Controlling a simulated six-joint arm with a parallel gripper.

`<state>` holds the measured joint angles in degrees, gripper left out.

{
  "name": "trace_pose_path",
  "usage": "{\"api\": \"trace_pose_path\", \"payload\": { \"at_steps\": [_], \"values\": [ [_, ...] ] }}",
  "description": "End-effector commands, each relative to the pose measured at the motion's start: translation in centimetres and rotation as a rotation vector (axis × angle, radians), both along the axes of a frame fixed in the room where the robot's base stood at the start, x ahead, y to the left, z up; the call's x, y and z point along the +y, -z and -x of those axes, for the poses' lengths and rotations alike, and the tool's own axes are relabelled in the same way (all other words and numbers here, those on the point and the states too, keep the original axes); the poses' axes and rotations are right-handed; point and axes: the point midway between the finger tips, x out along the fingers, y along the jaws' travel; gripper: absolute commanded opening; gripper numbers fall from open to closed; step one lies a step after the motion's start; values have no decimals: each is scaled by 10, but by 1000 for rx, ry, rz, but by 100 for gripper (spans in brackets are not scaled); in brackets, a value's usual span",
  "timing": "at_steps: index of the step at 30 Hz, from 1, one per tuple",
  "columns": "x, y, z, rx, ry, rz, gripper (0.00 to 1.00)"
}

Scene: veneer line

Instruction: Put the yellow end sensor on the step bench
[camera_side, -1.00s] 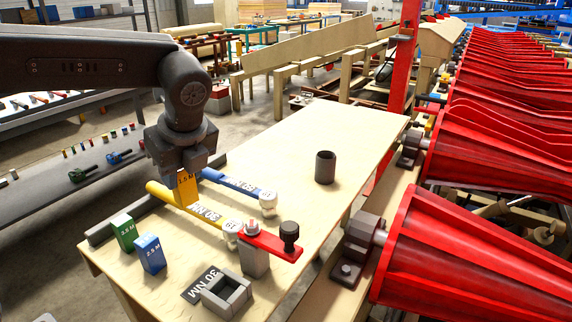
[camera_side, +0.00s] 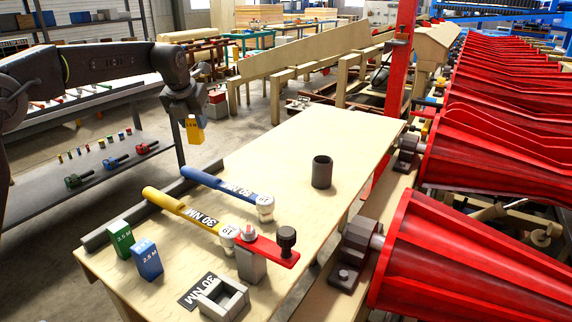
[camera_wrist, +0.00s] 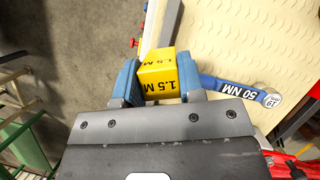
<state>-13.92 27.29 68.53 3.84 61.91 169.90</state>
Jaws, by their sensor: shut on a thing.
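The yellow end sensor is a yellow block (camera_side: 195,132) marked 1.5 M. My gripper (camera_side: 190,117) is shut on it and holds it in the air beyond the far left edge of the pale bench (camera_side: 285,150). In the wrist view the yellow block (camera_wrist: 158,80) sits between the two blue fingers of my gripper (camera_wrist: 158,85), with the pale ribbed top behind it. A green block (camera_side: 121,240) and a blue block (camera_side: 147,259), both marked 2.5 M, stand at the bench's near left. I cannot tell from labels which surface is the step bench.
A blue wrench (camera_side: 225,183) and a yellow wrench (camera_side: 190,212) lie on the bench. A dark cylinder (camera_side: 321,172), a red bar fixture (camera_side: 265,246) and a grey square frame (camera_side: 222,299) stand there too. A grey shelf (camera_side: 105,165) holds small parts at left. Red rollers line the right.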

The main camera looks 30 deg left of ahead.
Motion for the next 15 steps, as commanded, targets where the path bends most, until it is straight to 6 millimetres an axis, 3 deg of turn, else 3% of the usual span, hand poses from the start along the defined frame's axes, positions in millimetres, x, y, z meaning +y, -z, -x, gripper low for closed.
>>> {"api": "trace_pose_path", "payload": {
  "at_steps": [15],
  "values": [
    [-83,59,-51,1,10,-1,11]
  ]
}}
